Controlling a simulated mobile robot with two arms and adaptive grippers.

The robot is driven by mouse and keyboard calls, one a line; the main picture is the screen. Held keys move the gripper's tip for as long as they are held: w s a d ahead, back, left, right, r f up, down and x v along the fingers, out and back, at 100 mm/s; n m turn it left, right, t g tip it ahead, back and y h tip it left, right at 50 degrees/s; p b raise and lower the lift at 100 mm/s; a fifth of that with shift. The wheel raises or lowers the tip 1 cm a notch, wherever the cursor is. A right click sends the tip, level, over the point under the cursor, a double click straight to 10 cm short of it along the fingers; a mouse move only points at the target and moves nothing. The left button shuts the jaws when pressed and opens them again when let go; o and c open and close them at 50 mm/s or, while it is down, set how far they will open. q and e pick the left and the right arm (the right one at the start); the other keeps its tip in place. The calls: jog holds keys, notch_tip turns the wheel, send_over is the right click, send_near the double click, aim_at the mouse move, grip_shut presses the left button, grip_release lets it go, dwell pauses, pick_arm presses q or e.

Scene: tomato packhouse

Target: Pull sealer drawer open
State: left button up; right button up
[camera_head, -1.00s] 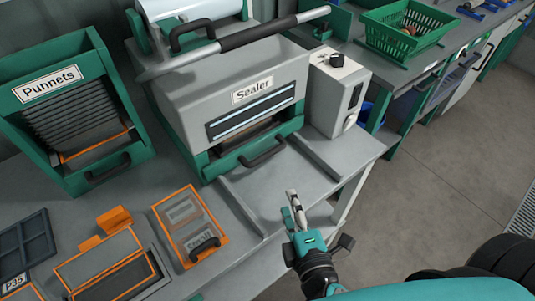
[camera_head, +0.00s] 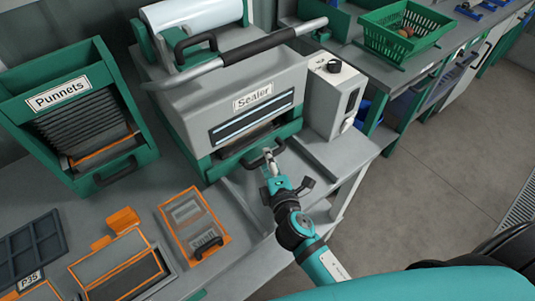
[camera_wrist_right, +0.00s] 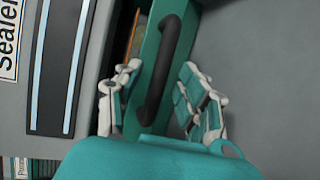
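The grey sealer (camera_head: 190,105) stands on the bench with its label facing me. Its green drawer (camera_head: 222,168) sits low at the front, with a dark bar handle (camera_head: 255,161). My right gripper (camera_head: 269,163) is at this handle in the head view and partly covers it. In the wrist view, the fingers of my right gripper (camera_wrist_right: 162,80) stand apart, one on each side of the black handle (camera_wrist_right: 170,45). The left finger is between the handle and the sealer body. Clear gaps show beside the handle. My left gripper is out of view.
A green punnet dispenser (camera_head: 40,150) stands left of the sealer. An orange-edged tray (camera_head: 195,225) and other orange-framed holders lie on the bench at lower left. A grey control box (camera_head: 333,95) is right of the sealer. Bare bench (camera_head: 235,195) lies before the drawer.

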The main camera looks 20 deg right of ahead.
jog(key=shift+w+f, duration=0.15)
jog(key=shift+w, duration=0.8)
grip_shut()
